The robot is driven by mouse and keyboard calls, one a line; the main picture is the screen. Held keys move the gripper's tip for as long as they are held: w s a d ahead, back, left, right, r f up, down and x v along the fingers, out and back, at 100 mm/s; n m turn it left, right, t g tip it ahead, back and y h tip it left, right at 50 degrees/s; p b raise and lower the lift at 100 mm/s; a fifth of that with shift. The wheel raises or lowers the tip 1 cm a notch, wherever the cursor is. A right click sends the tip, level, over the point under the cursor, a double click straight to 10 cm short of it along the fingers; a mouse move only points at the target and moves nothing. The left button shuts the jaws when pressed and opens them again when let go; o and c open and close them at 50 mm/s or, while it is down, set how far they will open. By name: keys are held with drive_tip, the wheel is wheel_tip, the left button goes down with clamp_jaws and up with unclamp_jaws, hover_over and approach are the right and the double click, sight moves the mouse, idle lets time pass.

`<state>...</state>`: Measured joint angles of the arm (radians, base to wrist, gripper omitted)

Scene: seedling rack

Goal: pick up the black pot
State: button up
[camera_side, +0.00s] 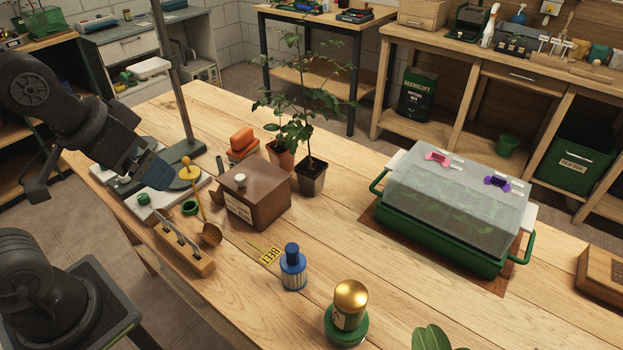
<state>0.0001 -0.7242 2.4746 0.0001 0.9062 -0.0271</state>
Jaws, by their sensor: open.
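The black pot (311,180) stands upright on the wooden table, right of the brown box. It is square and dark, and a tall, thin leafy seedling (309,110) grows from it. My gripper (158,182) is at the left end of the table, above the pale board and well apart from the pot. It is open; its fingertips are small and hard to make out. The pot's near side is in clear view, with the brown box close on its left.
A terracotta pot (281,155) with a plant stands close behind the black pot, their leaves overlapping. A covered green tray (440,237) is at right. Bare tabletop lies right of the pot.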

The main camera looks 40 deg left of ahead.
drive_tip(key=w+r+n+g, duration=0.2)
drive_tip(key=w+r+n, duration=0.25)
drive_tip(key=w, duration=0.55)
drive_tip(key=n+g, duration=0.4)
drive_tip(key=n, duration=1)
hover_over(311, 169)
wheel_tip(311, 169, down, 19)
wheel_tip(311, 169, down, 13)
drive_tip(key=shift+r, duration=0.1)
drive_tip(key=c, duration=1.1)
drive_tip(key=shift+r, duration=0.1)
